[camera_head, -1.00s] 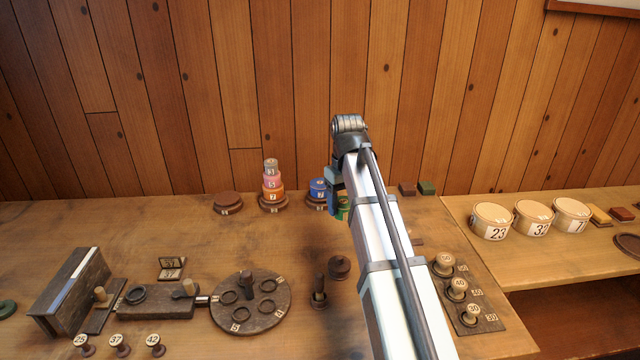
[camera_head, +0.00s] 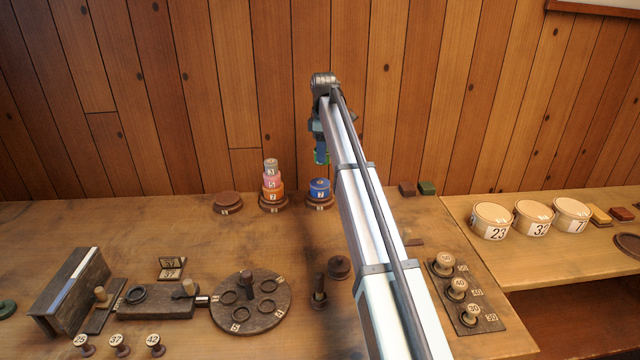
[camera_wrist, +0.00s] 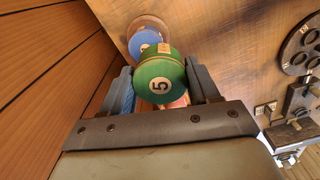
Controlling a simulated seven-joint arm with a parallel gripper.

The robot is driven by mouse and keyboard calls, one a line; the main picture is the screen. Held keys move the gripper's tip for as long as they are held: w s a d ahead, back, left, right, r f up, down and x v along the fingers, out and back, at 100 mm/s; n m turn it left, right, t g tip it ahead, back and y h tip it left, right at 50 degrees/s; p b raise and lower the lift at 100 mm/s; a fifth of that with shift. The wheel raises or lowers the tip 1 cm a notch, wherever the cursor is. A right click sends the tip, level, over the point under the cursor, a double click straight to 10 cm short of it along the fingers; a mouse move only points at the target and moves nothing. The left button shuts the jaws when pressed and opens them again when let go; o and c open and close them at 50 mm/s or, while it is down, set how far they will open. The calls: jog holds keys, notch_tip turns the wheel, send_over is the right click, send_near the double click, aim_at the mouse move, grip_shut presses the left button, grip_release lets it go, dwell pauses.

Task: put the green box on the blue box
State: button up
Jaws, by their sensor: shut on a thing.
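The green box (camera_wrist: 160,79) is a round box with a white label marked 5; it is held between the two fingers of my gripper (camera_wrist: 160,88) in the wrist view. In the head view only a sliver of the green box (camera_head: 320,157) shows under my gripper (camera_head: 319,146), raised above the blue box. The blue box (camera_head: 319,189) is round with a white label and sits on a dark round base (camera_head: 319,204). In the wrist view the blue box (camera_wrist: 147,41) lies below and beyond the green box, partly hidden by it. The two boxes are apart in the head view.
A stack of orange, pink and grey round boxes (camera_head: 272,183) stands close left of the blue box. An empty-looking dark base (camera_head: 228,202) is further left. The plank wall (camera_head: 240,90) is close behind. Dark red and green blocks (camera_head: 416,188) lie to the right.

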jog(key=w+n, duration=0.2)
jog(key=shift+w+a+r+n, duration=0.1)
jog(key=shift+a+r+n, duration=0.1)
jog(key=shift+r+n, duration=0.1)
jog(key=w+n, duration=0.1)
jog(key=n, duration=0.1)
send_near(321, 182)
jog(key=shift+s+f, duration=0.15)
jog(key=shift+f, duration=2.55)
jog(key=shift+f, duration=0.1)
jog(key=o, duration=1)
jog(key=shift+o, duration=0.2)
notch_tip(321, 182, up, 12)
